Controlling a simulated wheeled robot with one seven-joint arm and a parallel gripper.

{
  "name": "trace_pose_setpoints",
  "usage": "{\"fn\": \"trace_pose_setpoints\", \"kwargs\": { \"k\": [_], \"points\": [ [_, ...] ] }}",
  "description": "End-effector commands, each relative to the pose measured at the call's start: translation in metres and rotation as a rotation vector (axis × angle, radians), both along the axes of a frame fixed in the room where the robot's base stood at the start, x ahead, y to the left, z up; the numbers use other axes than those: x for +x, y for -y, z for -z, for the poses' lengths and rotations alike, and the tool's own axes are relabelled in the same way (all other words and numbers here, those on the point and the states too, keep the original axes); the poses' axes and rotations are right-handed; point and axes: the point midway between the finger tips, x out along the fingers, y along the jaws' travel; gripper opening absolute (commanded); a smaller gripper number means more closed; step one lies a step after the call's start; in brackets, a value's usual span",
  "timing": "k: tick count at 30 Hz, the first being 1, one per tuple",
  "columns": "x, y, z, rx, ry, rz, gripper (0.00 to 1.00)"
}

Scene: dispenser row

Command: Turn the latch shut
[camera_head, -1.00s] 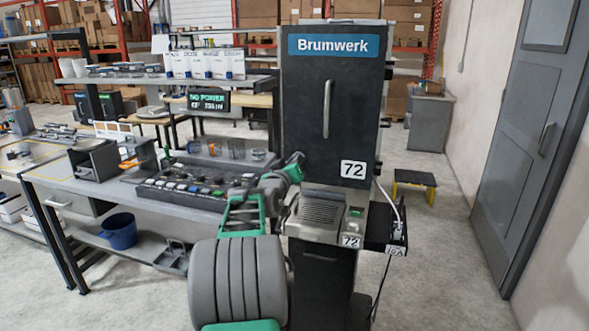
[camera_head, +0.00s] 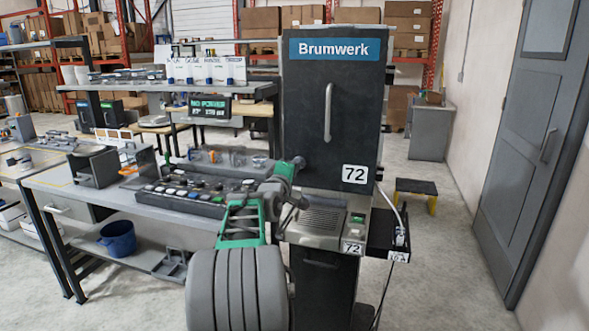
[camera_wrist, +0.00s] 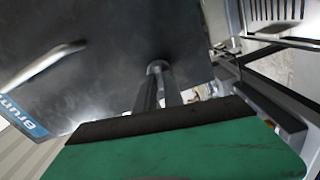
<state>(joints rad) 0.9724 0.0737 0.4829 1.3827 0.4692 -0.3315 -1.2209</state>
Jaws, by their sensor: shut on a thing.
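The dark machine marked Brumwerk (camera_head: 297,95) stands upright with its front door closed flush, as far as I can see. A long grey handle (camera_head: 327,112) runs upright on the door. My gripper (camera_head: 299,162) is at the door's lower left edge, shut on the latch. In the wrist view my gripper (camera_wrist: 158,82) reaches to the dark door face, and a small rounded end of the latch (camera_wrist: 157,65) shows between the fingertips. Most of the latch is hidden by the fingers, so its exact angle cannot be told.
Below the door is a grilled ledge (camera_head: 322,222) with a green button (camera_head: 357,218). A side shelf (camera_head: 388,238) with a cable juts out at right. A workbench (camera_head: 75,185) with a tray of parts stands left. Floor at right is clear, before a grey door (camera_head: 530,140).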

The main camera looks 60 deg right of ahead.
Motion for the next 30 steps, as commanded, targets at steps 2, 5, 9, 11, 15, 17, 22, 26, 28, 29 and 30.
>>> {"fn": "trace_pose_setpoints", "kwargs": {
  "k": [2, 5, 9, 11, 15, 17, 22, 26, 28, 29, 30],
  "points": [
    [0.0004, -0.0001, -0.0003, -0.008, -0.048, -0.001, 0.0],
    [0.0003, 0.0, 0.0, -0.016, -0.102, -0.001, 0.0],
    [0.0003, 0.0, 0.0004, -0.025, -0.156, -0.001, 0.0],
    [0.0003, 0.0, 0.0006, -0.027, -0.172, -0.001, 0.0],
    [0.0004, -0.0001, 0.0008, -0.031, -0.194, -0.001, 0.0],
    [0.0003, 0.0, 0.0009, -0.031, -0.199, 0.0, 0.0],
    [0.0003, 0.0, 0.001, -0.032, -0.202, 0.0, 0.0],
    [0.0002, 0.0, 0.0011, -0.032, -0.202, 0.0, 0.0],
    [0.0002, 0.0, 0.0011, -0.032, -0.201, 0.0, 0.13],
    [0.0002, 0.0, 0.0011, -0.032, -0.201, 0.0, 0.15],
    [0.0002, 0.0, 0.0011, -0.032, -0.201, 0.0, 0.18]
  ]
}}
